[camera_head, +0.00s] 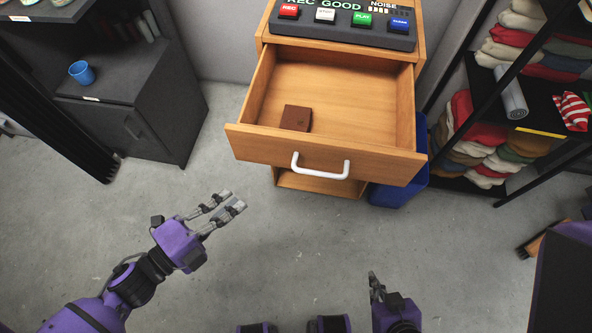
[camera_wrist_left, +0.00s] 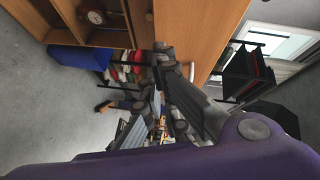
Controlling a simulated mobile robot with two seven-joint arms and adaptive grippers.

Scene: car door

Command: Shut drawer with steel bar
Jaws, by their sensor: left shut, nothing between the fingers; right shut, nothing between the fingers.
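The wooden drawer (camera_head: 340,165) is pulled out from its cabinet. A pale bar handle (camera_head: 320,166) is fixed across its front. A brown wallet-like item (camera_head: 296,118) lies inside, at the left. My left gripper (camera_head: 228,200) is shut and empty, below and left of the drawer's left front corner, apart from it. Its fingers also show in the left wrist view (camera_wrist_left: 166,62), with a wooden panel behind them. My right gripper (camera_head: 375,280) is shut and empty, low in the picture, below the handle's right end and apart from it.
A panel with coloured buttons (camera_head: 343,20) tops the cabinet. A blue bin (camera_head: 402,190) stands beside it at the right. Black shelves (camera_head: 480,72) with folded cloth are at the right. A dark cabinet (camera_head: 150,110) with a blue cup (camera_head: 82,72) is at the left. Floor before the drawer is clear.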

